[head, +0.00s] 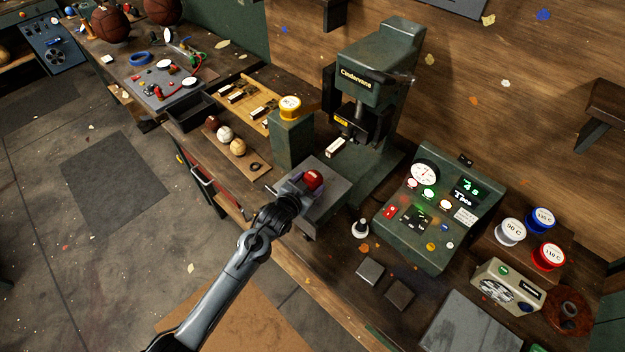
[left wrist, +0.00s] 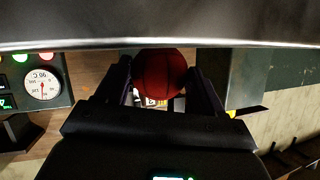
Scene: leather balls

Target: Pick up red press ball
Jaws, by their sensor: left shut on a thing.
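The red press ball (head: 314,179) is at the gripper on the grey press platform (head: 335,200), below and in front of the green press (head: 375,75). In the left wrist view the red ball (left wrist: 160,75) sits between the two fingers. My left gripper (head: 300,190) is shut on it, with a finger on either side. Whether the ball still touches the platform cannot be told. The ball's lower side is hidden by the gripper in the head view. My right gripper is not in view.
A green control console (head: 440,220) with a gauge and lit buttons stands right of the press. A wooden tray (head: 237,150) with three balls lies to the left. Coloured temperature knobs stand at the right.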

